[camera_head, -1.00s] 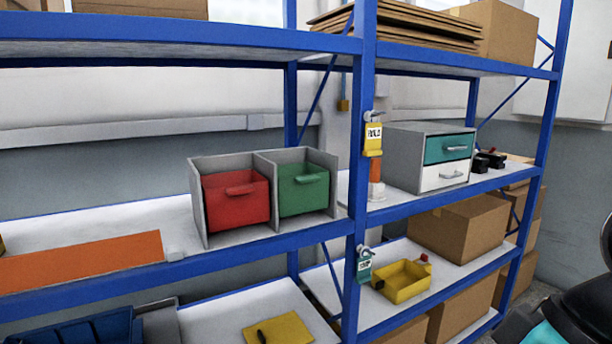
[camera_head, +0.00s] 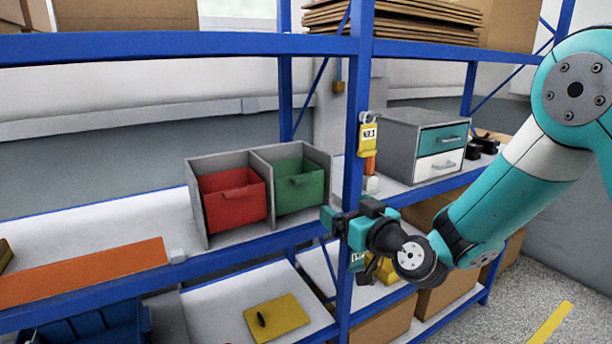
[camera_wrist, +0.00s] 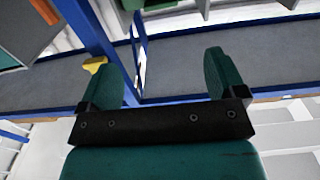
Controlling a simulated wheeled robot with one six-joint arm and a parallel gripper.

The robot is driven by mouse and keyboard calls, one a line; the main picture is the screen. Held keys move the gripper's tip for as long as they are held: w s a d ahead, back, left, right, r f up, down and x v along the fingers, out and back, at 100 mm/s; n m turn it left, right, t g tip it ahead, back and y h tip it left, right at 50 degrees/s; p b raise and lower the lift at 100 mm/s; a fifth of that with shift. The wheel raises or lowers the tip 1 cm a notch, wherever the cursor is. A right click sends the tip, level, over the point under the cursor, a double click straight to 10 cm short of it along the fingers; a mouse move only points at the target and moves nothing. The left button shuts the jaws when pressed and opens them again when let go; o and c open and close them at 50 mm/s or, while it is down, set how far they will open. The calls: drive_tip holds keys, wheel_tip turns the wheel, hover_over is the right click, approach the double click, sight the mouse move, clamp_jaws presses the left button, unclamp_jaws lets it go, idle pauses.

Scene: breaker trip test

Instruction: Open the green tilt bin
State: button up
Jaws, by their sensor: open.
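The green tilt bin (camera_head: 299,186) sits in the right half of a grey two-bay housing (camera_head: 193,199) on the middle shelf, beside the red bin (camera_head: 233,198). A green surface at the top edge of that view is probably the green bin (camera_wrist: 135,4).
A blue post (camera_head: 353,150) with a yellow tag (camera_head: 368,139) stands right of the housing. A grey drawer unit (camera_head: 398,150) is beyond it. An orange strip (camera_head: 80,272) lies on the shelf at left. A yellow plate (camera_head: 277,318) lies below.

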sight(306, 182)
drive_tip(key=p+x, duration=0.9)
drive_tip(key=x, duration=0.6)
drive_tip(key=shift+a+r, duration=0.15)
drive_tip(key=shift+w+a+p, duration=0.3)
drive_tip(key=shift+w+a, duration=0.1)
drive_tip(key=shift+w, duration=0.2)
drive_tip(key=c, duration=1.3)
drive_tip(key=shift+f+b, duration=0.2)
drive_tip(key=shift+b, duration=0.1)
